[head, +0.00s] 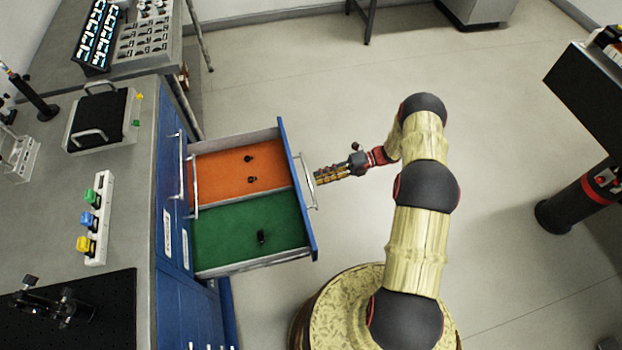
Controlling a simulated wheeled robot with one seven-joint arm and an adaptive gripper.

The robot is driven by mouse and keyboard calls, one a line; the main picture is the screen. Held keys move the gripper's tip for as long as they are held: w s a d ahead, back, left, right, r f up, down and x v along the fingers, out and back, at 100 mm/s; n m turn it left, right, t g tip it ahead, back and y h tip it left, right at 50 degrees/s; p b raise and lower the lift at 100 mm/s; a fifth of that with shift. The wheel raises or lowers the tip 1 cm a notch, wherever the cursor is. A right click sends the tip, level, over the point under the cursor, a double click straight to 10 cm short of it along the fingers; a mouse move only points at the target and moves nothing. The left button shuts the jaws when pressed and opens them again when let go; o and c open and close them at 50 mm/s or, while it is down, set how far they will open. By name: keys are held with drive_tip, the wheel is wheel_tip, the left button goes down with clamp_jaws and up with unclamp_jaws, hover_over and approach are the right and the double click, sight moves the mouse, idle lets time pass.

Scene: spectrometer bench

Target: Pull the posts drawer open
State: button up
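An open drawer (247,196) with a blue front sticks out from the blue cabinet under the bench. Inside it are an orange section and a green section, split by a divider, with a few small black pieces lying on them. I cannot read a label that names it as the posts drawer. Its silver bar handle (311,186) is on the outer face. My gripper (317,178) is level, with its fingertips at the handle from the right. Whether the fingers close around the bar or only sit beside it is too small to tell.
Another bar handle (182,165) is on the cabinet face. The bench top holds a black case (98,121), a white strip with coloured blocks (99,220) and a black breadboard (80,315). The floor (290,85) behind my arm is clear. A dark machine stands at the right.

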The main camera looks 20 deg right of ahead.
drive_tip(key=v, duration=0.6)
drive_tip(key=shift+d, duration=0.25)
